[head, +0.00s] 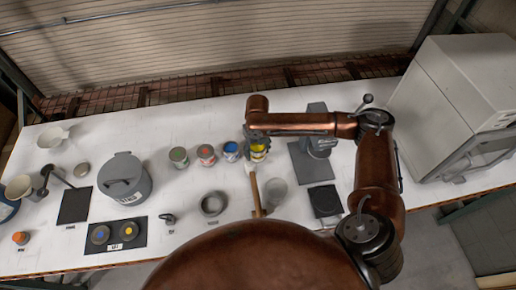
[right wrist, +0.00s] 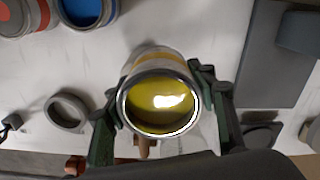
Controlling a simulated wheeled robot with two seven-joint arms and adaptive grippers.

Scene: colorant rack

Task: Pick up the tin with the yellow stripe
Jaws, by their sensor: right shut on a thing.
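The tin with the yellow stripe (head: 259,154) is at the right end of a row of tins on the white table, partly covered by my right gripper (head: 257,142). In the right wrist view I look down into the open tin (right wrist: 160,104), with yellow content and a shiny rim. The green fingers of my right gripper (right wrist: 163,110) are shut on it from both sides. I cannot tell whether its base touches the table. My left gripper is not in view.
Blue (head: 231,151), red (head: 206,155) and green (head: 179,157) tins stand left of the held tin. A wooden handle (head: 255,190) and a grey ring (head: 213,203) lie in front. A grey pot (head: 124,180) stands left; a large cabinet (head: 450,100) stands right.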

